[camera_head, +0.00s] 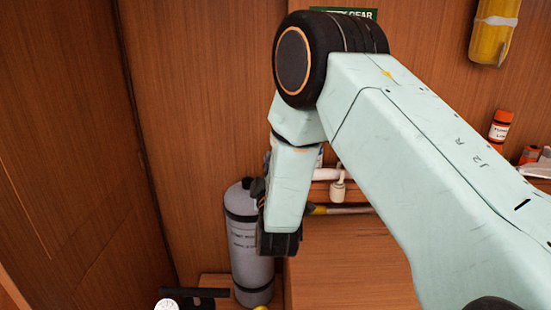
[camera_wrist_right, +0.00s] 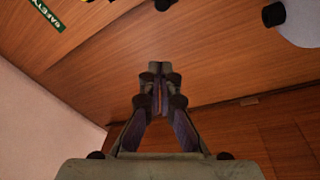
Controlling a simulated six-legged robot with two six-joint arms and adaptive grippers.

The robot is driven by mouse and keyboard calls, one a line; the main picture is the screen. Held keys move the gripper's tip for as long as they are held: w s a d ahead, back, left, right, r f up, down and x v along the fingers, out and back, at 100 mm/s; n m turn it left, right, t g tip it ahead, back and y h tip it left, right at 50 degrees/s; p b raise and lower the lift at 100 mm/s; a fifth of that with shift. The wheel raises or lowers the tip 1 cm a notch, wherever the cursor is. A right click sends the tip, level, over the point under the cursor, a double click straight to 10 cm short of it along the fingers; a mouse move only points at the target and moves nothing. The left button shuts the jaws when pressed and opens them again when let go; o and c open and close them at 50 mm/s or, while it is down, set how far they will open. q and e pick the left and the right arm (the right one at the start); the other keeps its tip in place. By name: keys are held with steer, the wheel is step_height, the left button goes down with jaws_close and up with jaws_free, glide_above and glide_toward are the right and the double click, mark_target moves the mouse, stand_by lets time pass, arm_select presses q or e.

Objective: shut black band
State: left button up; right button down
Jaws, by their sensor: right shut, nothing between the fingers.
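A grey cylinder (camera_head: 250,250) stands upright against the wood wall in the head view. Black bands circle it, an upper band (camera_head: 238,216) and a lower band (camera_head: 254,288); the arm hides part of its right side. I cannot tell whether either band is open or fastened. My right gripper (camera_head: 261,190) is mostly hidden behind its own wrist, close beside the cylinder's upper right side; I cannot tell whether it touches. In the right wrist view the right gripper (camera_wrist_right: 155,78) has its fingers together with nothing between them. My left gripper is not in view.
A black bar (camera_head: 195,292) lies left of the cylinder's foot. A wooden box top (camera_head: 350,270) is to the right. A yellow cylinder (camera_head: 494,30) hangs at upper right, above an orange canister (camera_head: 501,126). A green sign (camera_wrist_right: 47,14) shows on the wall.

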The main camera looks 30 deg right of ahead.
steer(key=p+x, duration=0.2)
steer(key=x, duration=0.7)
steer(key=s+d+f, duration=0.2)
steer(key=shift+s+d, duration=0.2)
steer(key=shift+s, duration=0.1)
steer(key=shift+w+a, duration=0.1)
steer(key=shift+a, duration=0.05)
steer(key=shift+d+f, duration=0.1)
steer(key=shift+d, duration=0.2)
